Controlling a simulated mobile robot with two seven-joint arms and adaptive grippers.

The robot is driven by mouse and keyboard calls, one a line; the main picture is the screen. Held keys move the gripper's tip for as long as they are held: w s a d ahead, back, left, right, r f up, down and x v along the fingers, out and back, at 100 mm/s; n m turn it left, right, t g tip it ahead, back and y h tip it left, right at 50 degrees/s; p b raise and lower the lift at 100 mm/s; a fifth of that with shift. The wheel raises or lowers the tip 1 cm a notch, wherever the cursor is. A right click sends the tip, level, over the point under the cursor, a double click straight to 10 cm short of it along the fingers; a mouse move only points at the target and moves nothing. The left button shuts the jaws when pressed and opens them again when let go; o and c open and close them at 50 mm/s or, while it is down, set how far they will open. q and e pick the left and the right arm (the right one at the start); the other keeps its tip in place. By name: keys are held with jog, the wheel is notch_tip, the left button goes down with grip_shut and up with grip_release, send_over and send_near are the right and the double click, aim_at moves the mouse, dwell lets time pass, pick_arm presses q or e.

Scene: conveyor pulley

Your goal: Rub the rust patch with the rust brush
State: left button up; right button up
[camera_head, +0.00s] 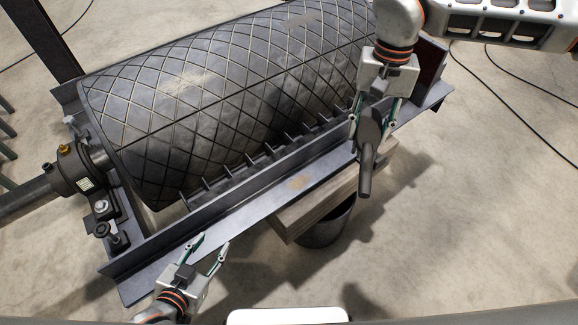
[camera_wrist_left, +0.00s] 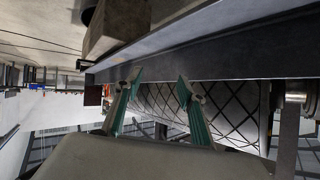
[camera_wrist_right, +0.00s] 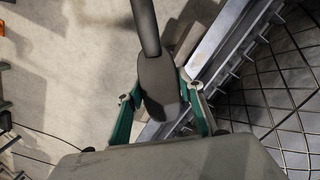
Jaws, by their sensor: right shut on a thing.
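My right gripper (camera_head: 374,122) is shut on the dark rust brush (camera_head: 367,165) above the right part of the frame's front beam. The brush's narrow handle points down in the head view. The brush also shows in the right wrist view (camera_wrist_right: 157,80), between the fingers. A small tan-brown patch, which looks like the rust patch (camera_head: 300,182), lies on the flat ledge of the front beam, left of the brush and apart from it. My left gripper (camera_head: 212,243) is open and empty near the beam's left front edge; it also shows in the left wrist view (camera_wrist_left: 160,79).
A large dark pulley (camera_head: 210,105) with diamond grooves and pale worn spots lies behind the front beam (camera_head: 180,260). A wooden block (camera_head: 310,212) and a round dark container (camera_head: 328,232) are below the beam. A bearing (camera_head: 75,178) stands at the left. Cables cross the floor.

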pick_arm(q)
jog(key=shift+h, duration=0.6)
jog(key=d+f+b, duration=0.1)
jog(key=b, duration=0.2)
jog(key=d+f+b, duration=0.1)
jog(key=b, duration=0.3)
jog(key=d+f+b, duration=0.1)
jog(key=d+b, duration=0.1)
jog(key=b, duration=0.2)
jog(key=shift+w+f, duration=0.2)
jog(key=shift+w, duration=0.1)
pick_arm(e)
jog(key=w+a+f+m+y, duration=0.1)
jog(key=w+a+f+m, duration=0.1)
jog(key=a+f, duration=0.4)
jog(key=w+a+f+m+y, duration=0.1)
jog(key=a+f, duration=0.4)
jog(key=f, duration=0.6)
jog(key=w+a+f+m+g+y, duration=0.1)
jog(key=w+a+f+m, duration=0.2)
jog(key=f, duration=0.6)
jog(key=a+m, duration=0.2)
jog(key=a, duration=0.1)
jog(key=shift+w+a, duration=0.2)
jog(key=shift+a, duration=0.1)
